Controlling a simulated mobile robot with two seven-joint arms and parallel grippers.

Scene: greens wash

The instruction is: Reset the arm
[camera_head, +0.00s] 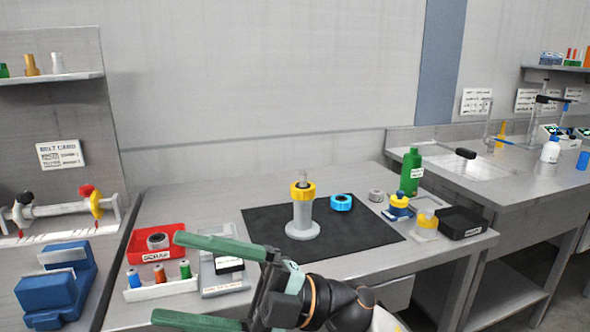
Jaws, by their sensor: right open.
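My right gripper (190,281) reaches in from the bottom of the head view, with its two green fingers spread wide apart and pointing left. Nothing is between the fingers that I can tell is held; they hover in front of the table's near edge. My right arm's dark wrist lies behind the fingers at the lower middle. My left gripper does not show.
On the steel table, a black mat (375,236) holds a grey stand with a yellow ring (303,191) and a blue ring (341,202). A red scrap tray (175,236), a rack of spools (161,285) and a scale lie left. A green bottle (411,172) and a black box (461,223) stand right.

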